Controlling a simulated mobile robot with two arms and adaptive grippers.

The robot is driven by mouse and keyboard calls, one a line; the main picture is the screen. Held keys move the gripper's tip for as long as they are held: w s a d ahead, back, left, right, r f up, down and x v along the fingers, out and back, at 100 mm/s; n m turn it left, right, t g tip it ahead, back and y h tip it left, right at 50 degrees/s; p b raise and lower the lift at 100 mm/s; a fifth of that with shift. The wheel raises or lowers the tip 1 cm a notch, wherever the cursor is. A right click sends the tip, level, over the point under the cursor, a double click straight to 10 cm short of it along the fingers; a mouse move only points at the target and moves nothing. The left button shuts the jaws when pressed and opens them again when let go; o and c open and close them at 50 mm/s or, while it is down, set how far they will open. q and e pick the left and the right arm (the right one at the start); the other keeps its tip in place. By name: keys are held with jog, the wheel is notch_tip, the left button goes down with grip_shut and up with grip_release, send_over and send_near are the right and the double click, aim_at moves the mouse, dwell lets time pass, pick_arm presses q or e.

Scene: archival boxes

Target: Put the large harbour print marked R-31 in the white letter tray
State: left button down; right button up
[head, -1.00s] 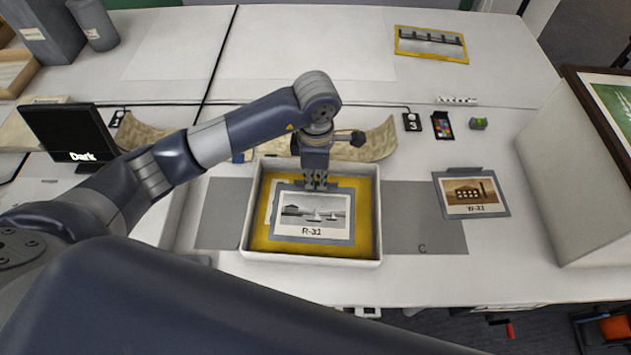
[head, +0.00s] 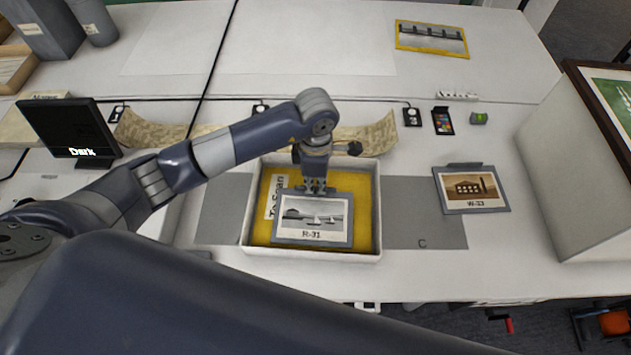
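The large harbour print R-31 (head: 314,220), a grey-bordered picture with sailboats, is inside the white letter tray (head: 246,215), towards its front. It looks about flat on the tray's yellow floor; a small height gap would be hard to see. My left gripper (head: 316,188) points down at the print's far edge, where its mount tab is hidden. Its fingers look spread apart, so it appears open around that edge. A "To Scan" label (head: 276,197) shows on the tray floor left of the print. My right gripper is not in view.
Print W-33 (head: 472,189) lies right of the tray, and a yellow-bordered print (head: 431,38) lies at the back. A grey mat (head: 420,215) is under the tray. A dark screen (head: 70,130) stands left; a large pale box (head: 575,170) stands right.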

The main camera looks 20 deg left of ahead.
pick_arm(q)
jog(key=c, duration=1.8)
grip_release()
jog(key=shift+r+p, duration=0.3)
jog(key=shift+p, duration=0.1)
jog(key=shift+r+p, duration=0.4)
jog(key=shift+p, duration=0.05)
notch_tip(320, 180, up, 12)
jog(key=b, duration=0.2)
jog(key=shift+f, duration=0.15)
